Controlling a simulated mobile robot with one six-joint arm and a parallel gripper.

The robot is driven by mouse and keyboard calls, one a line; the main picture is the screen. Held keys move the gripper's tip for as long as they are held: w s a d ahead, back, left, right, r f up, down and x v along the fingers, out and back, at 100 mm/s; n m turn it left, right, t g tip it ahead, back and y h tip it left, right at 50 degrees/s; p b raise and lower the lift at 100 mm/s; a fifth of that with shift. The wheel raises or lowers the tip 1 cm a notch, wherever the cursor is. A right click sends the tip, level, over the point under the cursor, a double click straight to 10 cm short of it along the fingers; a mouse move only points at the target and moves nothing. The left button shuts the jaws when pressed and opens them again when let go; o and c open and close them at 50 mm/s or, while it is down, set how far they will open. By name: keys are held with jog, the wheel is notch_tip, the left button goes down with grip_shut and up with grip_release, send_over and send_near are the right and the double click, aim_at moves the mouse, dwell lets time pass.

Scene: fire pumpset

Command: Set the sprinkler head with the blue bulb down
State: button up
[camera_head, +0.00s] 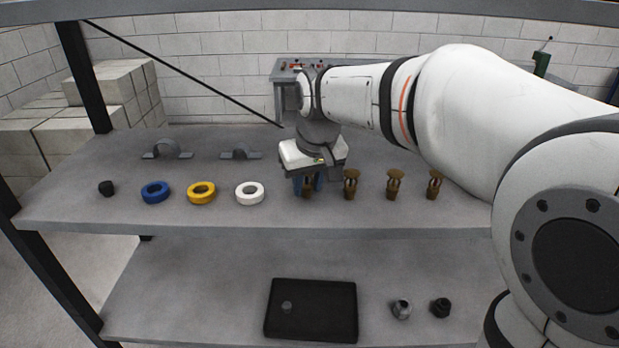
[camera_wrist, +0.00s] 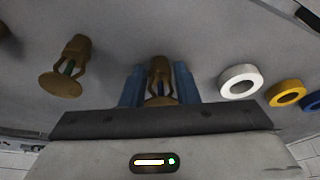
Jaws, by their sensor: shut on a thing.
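My gripper (camera_head: 307,184) is over the upper shelf, pointing down, its blue fingers shut on a brass sprinkler head (camera_head: 308,188). In the wrist view my gripper (camera_wrist: 159,84) has one finger on each side of this upright sprinkler head (camera_wrist: 160,74). Its bulb colour is not clear, as the fingers and frame hide much of it. It is level with the row of other sprinkler heads; I cannot tell whether its base touches the shelf. The neighbouring sprinkler head (camera_head: 351,184) stands just right of it; in the wrist view this neighbour (camera_wrist: 70,66) shows a green bulb.
Two more sprinkler heads (camera_head: 395,185) (camera_head: 434,184) stand further right on the upper shelf (camera_head: 250,218). A white ring (camera_head: 249,193), yellow ring (camera_head: 201,193), blue ring (camera_head: 156,192) and black cap (camera_head: 106,188) lie left. A black tray (camera_head: 325,310) and two fittings sit below.

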jog(key=shift+f, duration=0.2)
jog(key=o, duration=1)
jog(key=shift+c, duration=0.2)
jog(key=shift+r, duration=0.1)
